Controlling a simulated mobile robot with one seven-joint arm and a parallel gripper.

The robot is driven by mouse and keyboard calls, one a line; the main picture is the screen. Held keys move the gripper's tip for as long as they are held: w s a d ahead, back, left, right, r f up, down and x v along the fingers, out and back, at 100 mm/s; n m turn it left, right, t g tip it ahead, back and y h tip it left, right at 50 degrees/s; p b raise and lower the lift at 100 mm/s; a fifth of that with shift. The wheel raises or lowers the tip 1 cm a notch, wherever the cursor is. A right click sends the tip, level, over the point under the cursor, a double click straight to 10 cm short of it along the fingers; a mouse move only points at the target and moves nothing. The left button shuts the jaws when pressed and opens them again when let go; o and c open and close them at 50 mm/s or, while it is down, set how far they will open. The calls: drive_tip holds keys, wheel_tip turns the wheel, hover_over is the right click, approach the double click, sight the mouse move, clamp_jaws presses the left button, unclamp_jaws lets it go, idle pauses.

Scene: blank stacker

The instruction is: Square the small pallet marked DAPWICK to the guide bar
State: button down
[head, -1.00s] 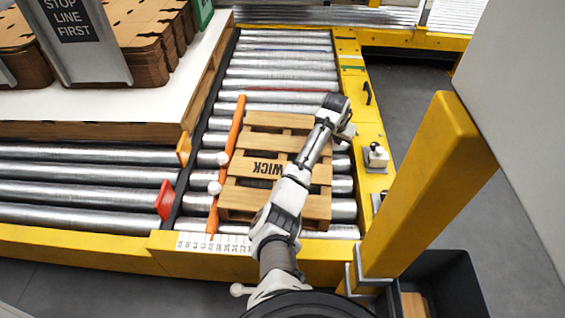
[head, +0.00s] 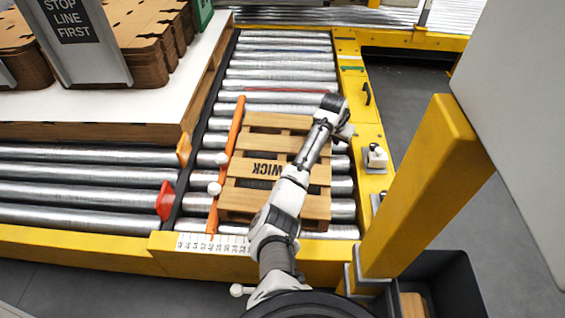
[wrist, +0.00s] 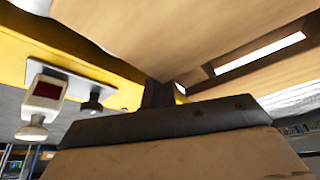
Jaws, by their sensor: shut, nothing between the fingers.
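The small wooden pallet (head: 245,197) lies on the rollers, with the letters WICK showing upside down; my arm hides the rest of the marking. The orange guide bar (head: 238,115) runs along its left side. The pallet's left edge is close to the bar and nearly parallel; I cannot tell whether they touch along the whole length. My gripper (head: 346,132) is shut and empty at the pallet's far right side. In the wrist view, pallet boards (wrist: 200,35) fill the top, close to the dark gripper parts. Whether the fingers touch the pallet is unclear.
A yellow conveyor frame (head: 360,97) with a small white-topped device (head: 376,157) borders the rollers on the right. A yellow post (head: 420,190) stands at the near right. A scale strip (head: 205,243) lies along the near edge.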

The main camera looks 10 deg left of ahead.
drive_tip(key=shift+s+a+f, duration=0.15)
drive_tip(key=shift+s+a, duration=0.05)
drive_tip(key=shift+a, duration=0.7)
drive_tip(key=shift+d+p, duration=0.2)
drive_tip(key=shift+p, duration=0.1)
drive_tip(key=shift+w+d+p, duration=0.2)
drive_tip(key=shift+d+p, duration=0.15)
drive_tip(key=shift+d, duration=0.25)
wheel_tip(320, 180, up, 10)
drive_tip(key=p, duration=1)
drive_tip(key=shift+d, duration=0.15)
